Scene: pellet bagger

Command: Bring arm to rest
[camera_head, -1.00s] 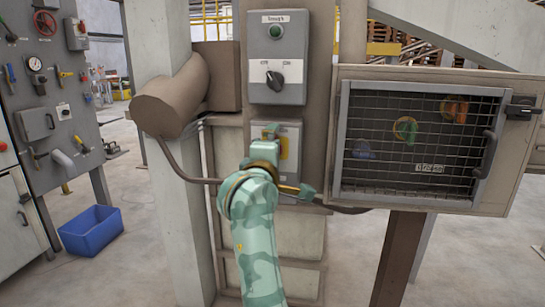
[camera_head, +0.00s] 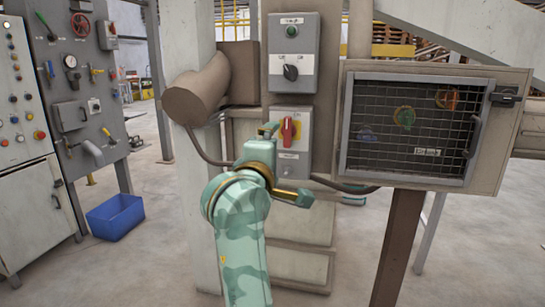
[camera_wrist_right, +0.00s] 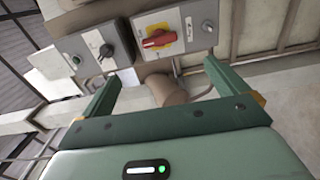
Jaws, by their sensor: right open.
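My right gripper (camera_head: 287,165) is open and empty in front of the lower grey switch box (camera_head: 291,170) on the post. The box carries a red handle (camera_head: 290,130) on a yellow plate, and the handle stands upright in the head view. In the right wrist view, the open fingers (camera_wrist_right: 160,75) point toward the boxes, with the red handle (camera_wrist_right: 158,39) beyond them and apart from them. The lower left part of the box is partly hidden behind my wrist in the head view. My left gripper is in neither view.
Above is a grey box (camera_head: 294,50) with a green button and a black knob. A mesh-fronted cabinet (camera_head: 410,125) stands right, and a brown cylinder (camera_head: 196,92) juts out left. A blue bin (camera_head: 115,217) sits on open floor at left.

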